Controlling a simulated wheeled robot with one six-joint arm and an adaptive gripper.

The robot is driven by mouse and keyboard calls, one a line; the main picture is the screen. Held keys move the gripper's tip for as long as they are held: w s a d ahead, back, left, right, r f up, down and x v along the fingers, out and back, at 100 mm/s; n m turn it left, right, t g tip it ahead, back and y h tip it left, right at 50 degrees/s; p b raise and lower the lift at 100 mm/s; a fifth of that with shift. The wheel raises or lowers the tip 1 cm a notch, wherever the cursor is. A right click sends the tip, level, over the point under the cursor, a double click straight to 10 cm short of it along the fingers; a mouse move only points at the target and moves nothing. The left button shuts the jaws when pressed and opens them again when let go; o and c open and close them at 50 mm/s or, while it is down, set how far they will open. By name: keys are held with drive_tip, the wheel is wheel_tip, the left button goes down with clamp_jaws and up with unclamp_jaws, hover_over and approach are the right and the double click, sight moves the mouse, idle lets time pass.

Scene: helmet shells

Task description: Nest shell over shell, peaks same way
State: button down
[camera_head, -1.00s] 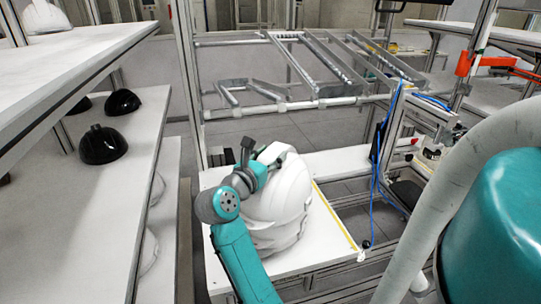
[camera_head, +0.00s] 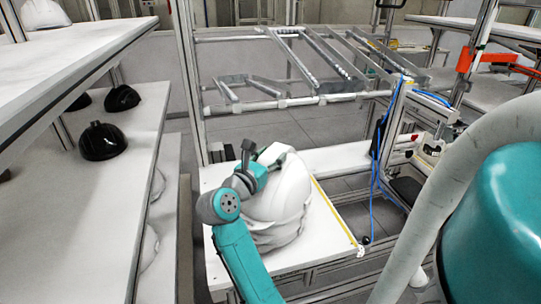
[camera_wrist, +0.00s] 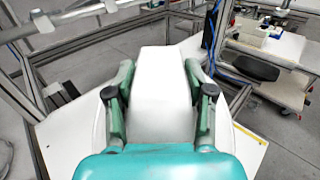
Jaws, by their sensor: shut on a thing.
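My gripper (camera_head: 262,160) is above the white table (camera_head: 325,258) and shut on a white helmet shell (camera_head: 286,186). In the wrist view the two fingers of my gripper (camera_wrist: 158,88) press on either side of a white, smooth part of the held shell (camera_wrist: 158,105). Below it, the lower rims of a white shell stack (camera_head: 278,238) show on the table. The held shell sits over this stack with their edges close together. I cannot tell whether it is fully seated. My arm hides the left side of both, and the peaks are not clear.
Black shells (camera_head: 103,142) lie on the left shelf (camera_head: 95,200). Another white shell (camera_head: 44,14) is on the upper left shelf. A metal frame post (camera_head: 188,90) stands behind the table. A blue cable (camera_head: 372,200) hangs to the right. The table's front right is bare.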

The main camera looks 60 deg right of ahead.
drive_tip(key=shift+f, duration=0.7)
drive_tip(key=shift+c, duration=1.6)
unclamp_jaws()
drive_tip(key=shift+f, duration=0.1)
drive_tip(key=w+a, duration=0.1)
drive_tip(key=a, duration=1.1)
drive_tip(key=shift+s, duration=0.1)
